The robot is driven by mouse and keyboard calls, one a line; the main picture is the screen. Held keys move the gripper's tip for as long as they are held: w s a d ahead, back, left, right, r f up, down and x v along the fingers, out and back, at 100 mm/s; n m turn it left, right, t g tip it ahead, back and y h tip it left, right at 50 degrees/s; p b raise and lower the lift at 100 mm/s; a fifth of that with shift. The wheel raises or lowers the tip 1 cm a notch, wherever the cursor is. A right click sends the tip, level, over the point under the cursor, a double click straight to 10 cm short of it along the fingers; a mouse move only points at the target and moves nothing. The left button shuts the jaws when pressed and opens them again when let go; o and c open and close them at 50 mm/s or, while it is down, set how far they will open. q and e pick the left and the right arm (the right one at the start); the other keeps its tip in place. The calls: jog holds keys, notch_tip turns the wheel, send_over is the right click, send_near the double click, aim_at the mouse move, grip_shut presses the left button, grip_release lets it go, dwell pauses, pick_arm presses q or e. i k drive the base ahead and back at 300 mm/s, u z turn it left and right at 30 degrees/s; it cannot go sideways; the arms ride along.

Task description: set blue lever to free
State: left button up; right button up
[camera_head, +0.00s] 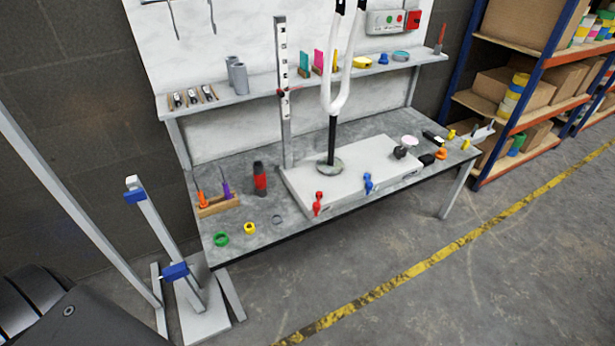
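The blue lever (368,183) sits at the front edge of a pale flat base block (350,167) on the workbench. It looks roughly upright, but it is too small to read its exact setting or any label. A red lever (317,203) sits on the same front edge, to the left of the blue one. A white fork-shaped frame part on a black post (332,140) rises from a round foot on the block, behind the levers. Neither of my grippers shows in this view.
The grey workbench (270,236) carries a red-black bottle (260,178), a wooden tool holder (218,206) and small coloured rings. A shelf (262,94) runs behind. A grey stand with blue clamps (175,271) is at left. Floor in front is clear, with a yellow-black line (430,262).

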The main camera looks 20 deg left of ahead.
aim_at(369, 186)
jog(key=u, duration=0.25)
jog(key=k, duration=0.5)
jog(key=u, duration=0.8)
jog(key=i, duration=1.15)
jog(key=u, duration=0.15)
